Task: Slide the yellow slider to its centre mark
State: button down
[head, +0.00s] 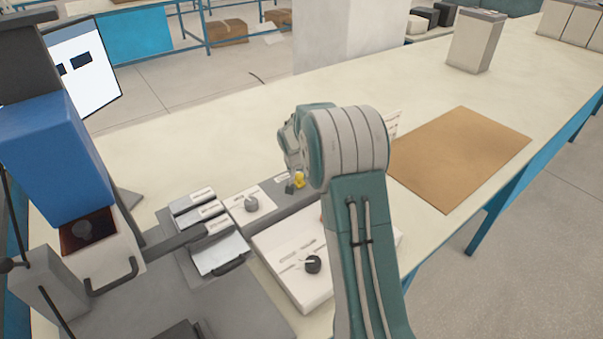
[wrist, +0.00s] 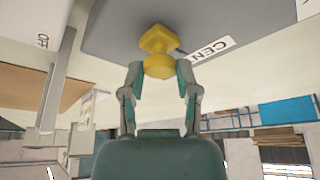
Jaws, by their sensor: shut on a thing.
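The yellow slider (wrist: 158,40) shows in the wrist view as a knob with a rounded lower part and a square upper part, against a grey panel (wrist: 110,30). My gripper (wrist: 160,72) has a finger on either side of the rounded part and is shut on it. A white label (wrist: 212,47) with the letters "CEN" lies on the panel just right of the slider. In the head view the yellow slider (head: 299,180) is a small spot left of my arm's wrist. My arm hides part of the panel there, and I cannot read the slider's exact offset from the mark.
A white box with a black knob (head: 313,264) stands in front of the panel, and another white box with a grey knob (head: 251,203) is left of it. Labelled grey blocks (head: 198,213) lie further left. A brown mat (head: 462,157) lies right of my arm.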

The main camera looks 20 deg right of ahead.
jog(key=shift+c, duration=1.7)
grip_release()
jog(key=shift+f, duration=0.15)
jog(key=shift+r, duration=0.2)
jog(key=v, duration=1.1)
jog(key=shift+r, duration=0.3)
jog(key=shift+a, duration=0.1)
jog(key=s+a+r+n, duration=0.1)
jog(key=s+a+r, duration=0.2)
jog(key=s, duration=0.2)
jog(key=s+a+r+n+t+y, duration=0.1)
jog(key=s+a+r, duration=0.1)
jog(key=s+r, duration=0.3)
jog(key=s+a+r+n, duration=0.1)
jog(key=s+a+r, duration=0.15)
jog(key=s, duration=0.35)
jog(key=s+a+f+n, duration=0.1)
jog(key=s+a+n, duration=0.1)
jog(key=s, duration=0.7)
jog(key=s+a+f+n+y, duration=0.1)
jog(key=s+a, duration=0.3)
jog(key=s, duration=0.4)
jog(key=shift+s+n+t+y, duration=0.3)
jog(key=shift+s+n+t, duration=0.05)
jog(key=shift+n+t, duration=0.05)
